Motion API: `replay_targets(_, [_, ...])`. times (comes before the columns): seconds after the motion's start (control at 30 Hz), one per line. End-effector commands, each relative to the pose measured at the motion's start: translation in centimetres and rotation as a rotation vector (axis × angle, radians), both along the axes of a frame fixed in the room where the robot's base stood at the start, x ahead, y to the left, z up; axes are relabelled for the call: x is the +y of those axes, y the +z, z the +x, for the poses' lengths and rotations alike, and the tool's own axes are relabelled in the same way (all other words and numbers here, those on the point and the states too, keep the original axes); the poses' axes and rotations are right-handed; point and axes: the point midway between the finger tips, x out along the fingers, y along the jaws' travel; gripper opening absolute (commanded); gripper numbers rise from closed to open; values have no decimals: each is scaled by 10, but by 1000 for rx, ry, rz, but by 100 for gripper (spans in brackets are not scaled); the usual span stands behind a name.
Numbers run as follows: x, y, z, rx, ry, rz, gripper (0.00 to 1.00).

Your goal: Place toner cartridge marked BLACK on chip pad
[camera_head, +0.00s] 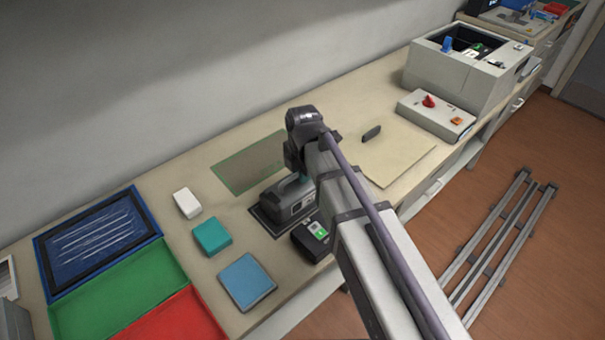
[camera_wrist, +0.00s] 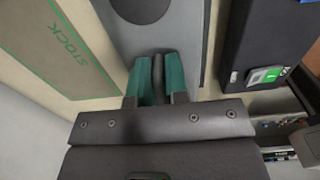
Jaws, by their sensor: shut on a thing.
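A dark grey toner cartridge (camera_head: 288,203) with a raised handle sits on or just above a dark rectangular pad (camera_head: 262,221) near the middle of the bench; I cannot tell if it touches. No BLACK marking is readable. My gripper (camera_head: 305,179) is directly over the cartridge, partly hidden by my arm. In the wrist view, the teal fingers of my gripper (camera_wrist: 158,78) are shut on a dark bar, the cartridge's handle (camera_wrist: 158,72). A black reader box (camera_head: 311,241) with a green screen stands beside the pad; it also shows in the wrist view (camera_wrist: 262,40).
An empty green-outlined STOCK area (camera_head: 250,162) lies behind the pad. White (camera_head: 187,202), teal (camera_head: 212,236) and blue (camera_head: 247,281) blocks stand left. A cream board (camera_head: 402,160), control box (camera_head: 437,116) and printer (camera_head: 462,78) are right. Coloured trays (camera_head: 112,290) fill the far left.

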Motion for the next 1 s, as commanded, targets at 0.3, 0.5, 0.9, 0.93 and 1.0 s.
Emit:
replay_targets(0.3, [0, -1, 0, 0, 0, 0, 40])
replay_targets(0.5, [0, -1, 0, 0, 0, 0, 40])
replay_targets(0.9, [0, 71, -1, 0, 0, 0, 40])
replay_targets(0.93, [0, 79, -1, 0, 0, 0, 40])
replay_targets(1.0, [0, 98, -1, 0, 0, 0, 40])
